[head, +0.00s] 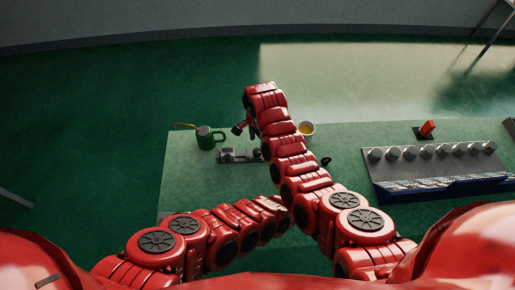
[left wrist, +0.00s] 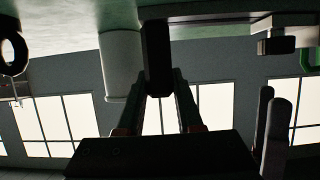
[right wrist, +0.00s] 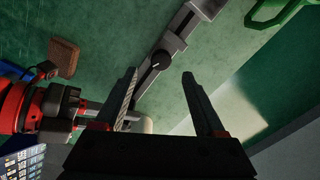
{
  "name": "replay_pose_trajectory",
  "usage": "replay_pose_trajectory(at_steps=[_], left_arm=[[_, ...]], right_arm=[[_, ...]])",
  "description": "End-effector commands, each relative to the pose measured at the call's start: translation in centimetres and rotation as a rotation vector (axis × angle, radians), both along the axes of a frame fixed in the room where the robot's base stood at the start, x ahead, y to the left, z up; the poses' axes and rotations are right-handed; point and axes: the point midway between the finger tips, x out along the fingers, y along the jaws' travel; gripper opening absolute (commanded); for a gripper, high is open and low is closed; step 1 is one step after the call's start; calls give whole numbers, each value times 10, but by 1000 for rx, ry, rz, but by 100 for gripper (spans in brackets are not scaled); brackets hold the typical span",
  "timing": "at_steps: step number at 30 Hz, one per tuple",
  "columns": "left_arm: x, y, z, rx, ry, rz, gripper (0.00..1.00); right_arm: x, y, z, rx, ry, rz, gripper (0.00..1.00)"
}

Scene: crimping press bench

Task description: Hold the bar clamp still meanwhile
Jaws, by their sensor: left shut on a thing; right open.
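The bar clamp lies on the bench (head: 190,185) in the head view, with its grey metal part (head: 238,157) left of my right arm. It crosses the right wrist view as a metal bar with a dark knob (right wrist: 161,59). My left gripper (left wrist: 162,80) is shut on a dark upright part of it (left wrist: 157,50) in the left wrist view; my right arm mostly hides this gripper in the head view. My right gripper (right wrist: 160,73) is open and empty above the clamp; it also shows in the head view (head: 240,128).
A rack (head: 385,172) with several grey cylinders and an orange object (head: 427,128) are farther right. The bench's left front is clear.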

Motion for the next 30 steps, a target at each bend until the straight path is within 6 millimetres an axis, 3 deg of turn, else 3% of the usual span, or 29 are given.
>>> replay_pose_trajectory(at_steps=[4,12,25,30], left_arm=[[-1,0,-2,1,3,-1,0],[-1,0,-1,0,3,0,0],[-1,0,-1,0,2,-1,0],[0,0,-1,0,2,0,0]], right_arm=[[0,-1,-26,-2,1,-1,72],[1,0,-49,0,-1,0,72],[1,0,-55,2,-5,-1,72],[2,0,-54,1,-4,-2,43]])
